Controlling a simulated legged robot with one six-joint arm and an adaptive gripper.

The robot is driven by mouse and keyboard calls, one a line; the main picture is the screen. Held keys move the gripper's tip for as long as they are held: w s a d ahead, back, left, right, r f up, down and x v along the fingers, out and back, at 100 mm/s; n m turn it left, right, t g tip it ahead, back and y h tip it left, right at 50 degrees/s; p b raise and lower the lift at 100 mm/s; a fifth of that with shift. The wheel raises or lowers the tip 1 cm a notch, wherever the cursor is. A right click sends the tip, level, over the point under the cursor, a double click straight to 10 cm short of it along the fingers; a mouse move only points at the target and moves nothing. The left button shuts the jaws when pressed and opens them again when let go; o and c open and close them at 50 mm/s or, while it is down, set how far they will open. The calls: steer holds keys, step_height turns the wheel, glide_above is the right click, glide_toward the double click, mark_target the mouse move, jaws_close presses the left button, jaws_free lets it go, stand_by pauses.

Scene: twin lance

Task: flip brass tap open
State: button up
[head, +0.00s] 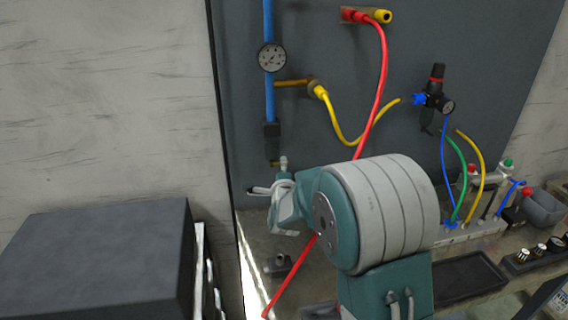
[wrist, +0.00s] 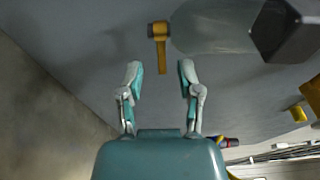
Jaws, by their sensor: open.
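The brass tap (wrist: 161,55) shows in the wrist view as a yellow-brown lever hanging from a round dark-and-brass hub against the grey panel. My gripper (wrist: 160,72) is open, with its two fingertips apart on either side of the lever's lower end and nothing held. How far the lever is from the fingers in depth I cannot tell. In the head view my gripper (head: 270,177) is near the panel below the blue pipe. A small brass bit (head: 274,163) shows beside a fingertip there; the rest of the tap is hidden or too small to make out.
A blue pipe (head: 269,100) with a round gauge (head: 271,58) runs down the panel. A red hose (head: 378,85) passes behind my arm, and a yellow hose (head: 338,126) hangs nearby. A dark block (wrist: 288,30) stands upper right in the wrist view. A dark cabinet (head: 100,250) stands left.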

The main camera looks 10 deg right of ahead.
steer(key=w, duration=0.2)
steer(key=shift+w, duration=0.3)
steer(key=shift+w+d, duration=0.1)
steer(key=shift+d, duration=0.25)
steer(key=shift+a, duration=0.2)
jaws_close()
steer(key=shift+d+y, duration=0.15)
steer(key=shift+y, duration=0.15)
steer(key=shift+w+f+n+y, duration=0.1)
steer(key=shift+w+n+y, duration=0.1)
steer(key=shift+n+y, duration=0.95)
steer(key=shift+y, duration=0.35)
